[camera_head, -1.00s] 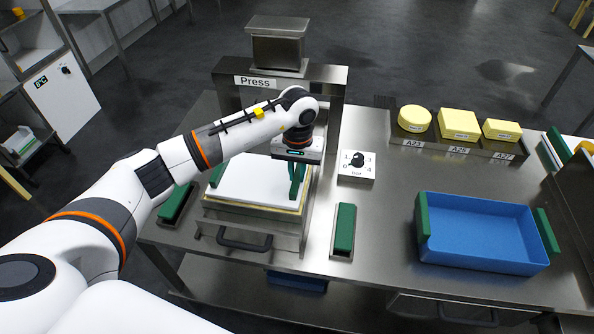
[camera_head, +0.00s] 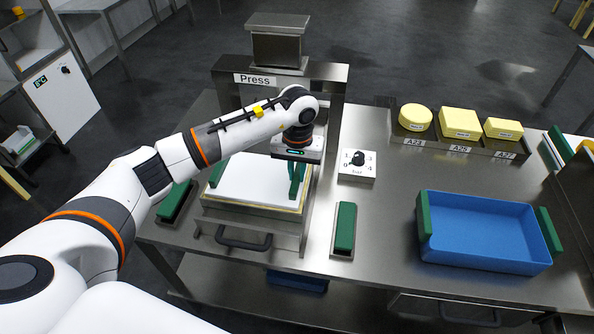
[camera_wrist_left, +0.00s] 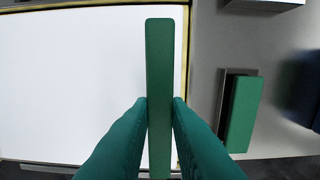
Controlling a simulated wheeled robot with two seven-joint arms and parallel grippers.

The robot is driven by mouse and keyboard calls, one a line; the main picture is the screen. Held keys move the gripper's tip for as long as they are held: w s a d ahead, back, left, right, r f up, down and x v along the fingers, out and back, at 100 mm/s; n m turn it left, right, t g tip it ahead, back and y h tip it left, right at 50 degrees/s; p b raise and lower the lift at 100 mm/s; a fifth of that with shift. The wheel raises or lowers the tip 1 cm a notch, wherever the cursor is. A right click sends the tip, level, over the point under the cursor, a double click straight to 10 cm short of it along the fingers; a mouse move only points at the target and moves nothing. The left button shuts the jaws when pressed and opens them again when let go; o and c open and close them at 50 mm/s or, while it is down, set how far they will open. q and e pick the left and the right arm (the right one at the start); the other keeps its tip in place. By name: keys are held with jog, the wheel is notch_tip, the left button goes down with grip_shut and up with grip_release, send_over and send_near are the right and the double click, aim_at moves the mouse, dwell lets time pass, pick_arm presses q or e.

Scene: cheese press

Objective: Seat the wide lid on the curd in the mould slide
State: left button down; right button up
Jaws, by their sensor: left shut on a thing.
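The wide lid (camera_head: 258,180) is a white plate with a green handle at each end. It lies over the mould slide (camera_head: 280,229) beneath the press, and a pale yellow edge shows around it. My left gripper (camera_head: 297,182) is shut on the lid's right green handle. In the left wrist view its two green fingers (camera_wrist_left: 160,108) close on both sides of the upright handle bar (camera_wrist_left: 160,50). The lid's left handle (camera_head: 218,173) is free. The curd under the lid is mostly hidden, and I cannot tell if the lid rests fully on it. My right gripper is not in view.
The press (camera_head: 278,50) stands behind my left gripper. A dial box (camera_head: 357,177) and a narrow green-topped block (camera_head: 345,227) are right of the slide. A blue tray (camera_head: 485,235) stands further right, with several yellow cheeses (camera_head: 459,122) behind it. Bare steel lies between.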

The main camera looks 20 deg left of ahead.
pick_arm(q)
jog(key=shift+r, duration=0.1)
jog(key=c, duration=1.3)
grip_release()
